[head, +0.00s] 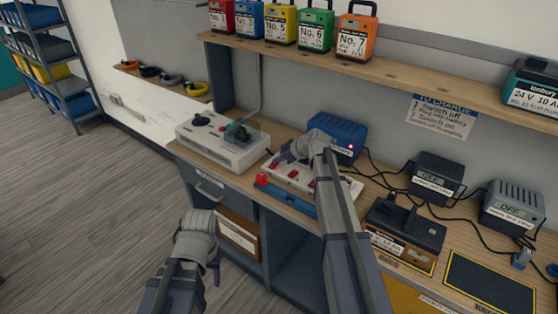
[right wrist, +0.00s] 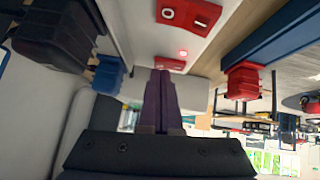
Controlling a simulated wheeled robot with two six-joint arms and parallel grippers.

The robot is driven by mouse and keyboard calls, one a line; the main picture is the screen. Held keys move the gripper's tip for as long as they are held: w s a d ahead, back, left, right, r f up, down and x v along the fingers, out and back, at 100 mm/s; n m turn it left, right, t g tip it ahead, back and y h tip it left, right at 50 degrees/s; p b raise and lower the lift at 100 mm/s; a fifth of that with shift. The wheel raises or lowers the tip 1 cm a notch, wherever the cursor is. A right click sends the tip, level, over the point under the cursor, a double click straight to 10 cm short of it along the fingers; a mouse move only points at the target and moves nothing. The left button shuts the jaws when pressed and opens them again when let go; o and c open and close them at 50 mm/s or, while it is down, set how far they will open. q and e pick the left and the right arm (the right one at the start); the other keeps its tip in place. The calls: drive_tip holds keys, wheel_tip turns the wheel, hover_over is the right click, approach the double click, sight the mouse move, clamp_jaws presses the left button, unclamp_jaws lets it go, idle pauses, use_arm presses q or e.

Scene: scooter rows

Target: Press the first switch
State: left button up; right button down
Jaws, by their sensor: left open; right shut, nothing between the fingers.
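A white power strip (head: 328,191) with red switches lies on the workbench. In the right wrist view, one red switch block (right wrist: 188,14) shows a round mark and a rocker. A second red switch block (right wrist: 170,64) is right at my fingertips, with a glowing red light (right wrist: 183,53) beside it. My right gripper (head: 279,160) is shut and empty over the strip's far left end; its shut fingers (right wrist: 162,85) point at the second block. I cannot tell whether they touch it. My left gripper (head: 213,274) is open and empty, low in front of the bench. My right arm hides part of the strip.
A blue bar with a red end block (head: 262,180) lies along the bench's front edge. A white box (head: 222,143) stands to the left, a blue charger (head: 338,132) behind.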

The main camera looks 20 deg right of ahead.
idle(0.3)
drive_tip(key=shift+d+f+b, duration=0.1)
drive_tip(key=shift+f+b, duration=0.2)
drive_tip(key=shift+r, duration=0.15)
drive_tip(key=shift+s, duration=0.1)
drive_tip(key=shift+s+a, duration=0.35)
drive_tip(key=shift+a, duration=0.35)
drive_tip(key=shift+r+p, duration=0.2)
drive_tip(key=shift+p, duration=0.2)
